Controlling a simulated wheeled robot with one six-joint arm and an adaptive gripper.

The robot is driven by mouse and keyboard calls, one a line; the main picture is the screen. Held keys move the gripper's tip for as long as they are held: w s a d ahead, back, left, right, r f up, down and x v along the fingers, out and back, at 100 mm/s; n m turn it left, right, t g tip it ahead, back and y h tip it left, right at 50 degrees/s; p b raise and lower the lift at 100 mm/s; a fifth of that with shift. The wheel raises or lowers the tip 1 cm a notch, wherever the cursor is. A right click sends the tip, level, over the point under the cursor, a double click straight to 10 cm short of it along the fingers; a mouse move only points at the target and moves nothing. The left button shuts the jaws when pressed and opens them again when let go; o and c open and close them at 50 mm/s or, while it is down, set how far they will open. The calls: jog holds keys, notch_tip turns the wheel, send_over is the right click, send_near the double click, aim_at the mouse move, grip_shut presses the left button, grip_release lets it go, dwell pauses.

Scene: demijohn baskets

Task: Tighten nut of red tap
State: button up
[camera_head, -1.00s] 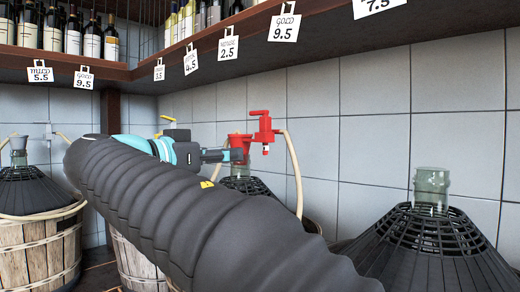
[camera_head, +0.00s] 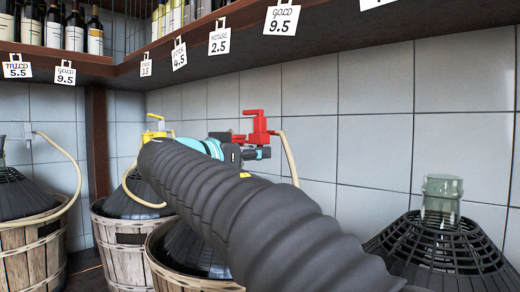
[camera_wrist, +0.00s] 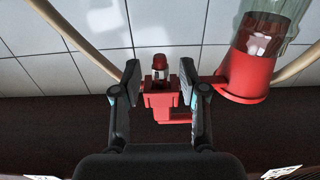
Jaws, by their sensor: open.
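In the wrist view, the tap's red body and spout (camera_wrist: 160,95) lie between the two open fingers of my gripper (camera_wrist: 160,82), with a visible gap on the sides. The wide red nut or cap (camera_wrist: 246,80) sits on the clear glass neck (camera_wrist: 268,28), to the right of and outside the right finger. In the head view my arm and gripper hide most of that nut and neck.
A yellow tap (camera_head: 155,128) tops a basketed demijohn at left. An uncapped demijohn (camera_head: 440,250) stands at right. A beige hose (camera_head: 288,158) hangs behind the red tap. A wooden shelf (camera_head: 130,75) with bottles and price tags runs above.

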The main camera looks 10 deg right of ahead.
jog(key=shift+x, duration=1.25)
grip_shut()
jog(key=shift+w+a+f+m+g+h+b, duration=0.1)
jog(key=shift+m+g+h+b, duration=0.2)
jog(key=shift+m+g+h, duration=0.6)
jog(key=shift+m+g+h+p, duration=0.6)
jog(key=shift+m+g, duration=0.9)
jog(key=shift+g, duration=1)
grip_release()
